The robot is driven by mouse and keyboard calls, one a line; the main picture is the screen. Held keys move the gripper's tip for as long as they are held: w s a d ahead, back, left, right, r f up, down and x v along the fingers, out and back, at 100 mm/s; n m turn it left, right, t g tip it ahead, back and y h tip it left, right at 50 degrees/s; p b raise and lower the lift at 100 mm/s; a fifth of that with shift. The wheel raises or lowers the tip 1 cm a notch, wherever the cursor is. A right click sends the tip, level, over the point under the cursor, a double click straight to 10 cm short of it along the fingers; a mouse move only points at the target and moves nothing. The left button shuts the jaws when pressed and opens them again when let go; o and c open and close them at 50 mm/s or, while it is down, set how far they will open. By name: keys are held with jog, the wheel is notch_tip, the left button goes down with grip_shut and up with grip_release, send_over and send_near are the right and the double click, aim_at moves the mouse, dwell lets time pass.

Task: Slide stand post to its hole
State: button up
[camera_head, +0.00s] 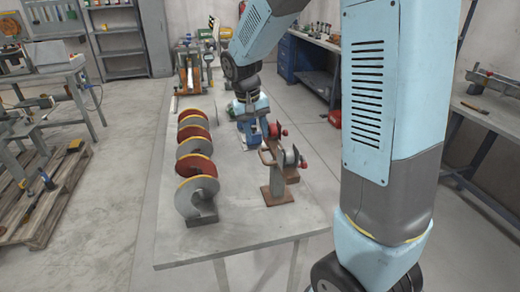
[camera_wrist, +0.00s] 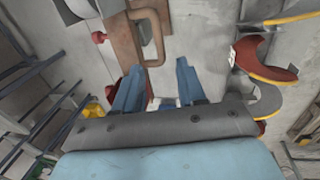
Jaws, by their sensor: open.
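In the wrist view, a brown piece (camera_wrist: 124,45) with a loop handle (camera_wrist: 153,38) lies just beyond my fingertips. My gripper (camera_wrist: 158,78) is open, with two blue fingers apart and nothing visible between them. In the head view my gripper (camera_head: 250,128) is behind the post, low over the table. I cannot make out the hole.
A red and grey auger (camera_head: 195,165) with yellow edges runs along the table's left side; it also shows at the right of the wrist view (camera_wrist: 262,62). The grey tabletop (camera_head: 240,235) is bare at the front. A pallet (camera_head: 45,195) lies on the floor at left.

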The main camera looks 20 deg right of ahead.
aim_at(261, 154)
jog(key=f, duration=0.4)
jog(key=d+f, duration=0.1)
jog(key=f, duration=0.2)
jog(key=shift+d, duration=0.1)
jog(key=shift+r, duration=0.1)
grip_shut()
dwell(0.5)
